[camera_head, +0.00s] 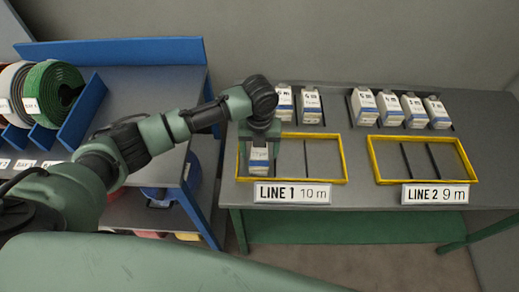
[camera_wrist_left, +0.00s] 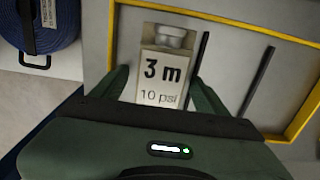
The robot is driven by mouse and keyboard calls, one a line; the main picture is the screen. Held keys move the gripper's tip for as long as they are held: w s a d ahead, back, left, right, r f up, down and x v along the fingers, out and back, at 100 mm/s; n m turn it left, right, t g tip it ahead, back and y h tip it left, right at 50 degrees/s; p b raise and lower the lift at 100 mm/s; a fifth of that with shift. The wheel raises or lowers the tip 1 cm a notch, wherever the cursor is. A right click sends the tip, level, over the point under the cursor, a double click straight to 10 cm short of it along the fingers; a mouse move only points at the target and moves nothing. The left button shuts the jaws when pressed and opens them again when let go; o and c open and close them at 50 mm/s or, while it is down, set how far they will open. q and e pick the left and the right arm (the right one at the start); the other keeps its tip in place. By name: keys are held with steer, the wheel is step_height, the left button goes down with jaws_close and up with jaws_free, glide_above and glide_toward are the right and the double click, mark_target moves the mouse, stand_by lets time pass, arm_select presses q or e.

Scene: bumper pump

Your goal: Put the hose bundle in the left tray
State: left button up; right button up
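The left tray is the yellow-framed tray (camera_head: 342,160) behind the "LINE 1 10 m" sign (camera_head: 293,193); its frame also shows in the left wrist view (camera_wrist_left: 262,30). A white box (camera_head: 259,160) stands in its left compartment; in the left wrist view the box (camera_wrist_left: 163,68) reads "3 m, 10 psi". My left gripper (camera_wrist_left: 162,84) is over it, with fingers on either side and seemingly slight gaps. A blue coil (camera_wrist_left: 42,22) shows lower down. My right gripper is out of view.
A second yellow-framed tray (camera_head: 372,160) with a "LINE 2 9 m" sign (camera_head: 435,194) lies to the right, empty. Several white boxes (camera_head: 388,107) stand in racks behind the trays. Blue dividers (camera_head: 82,112) edge the left bench, and a gap separates the benches.

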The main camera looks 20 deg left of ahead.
mark_target(260, 150)
arm_select(q)
step_height(260, 150, up, 12)
steer(key=b, duration=0.1)
steer(key=shift+r, duration=0.15)
stand_by(0.4)
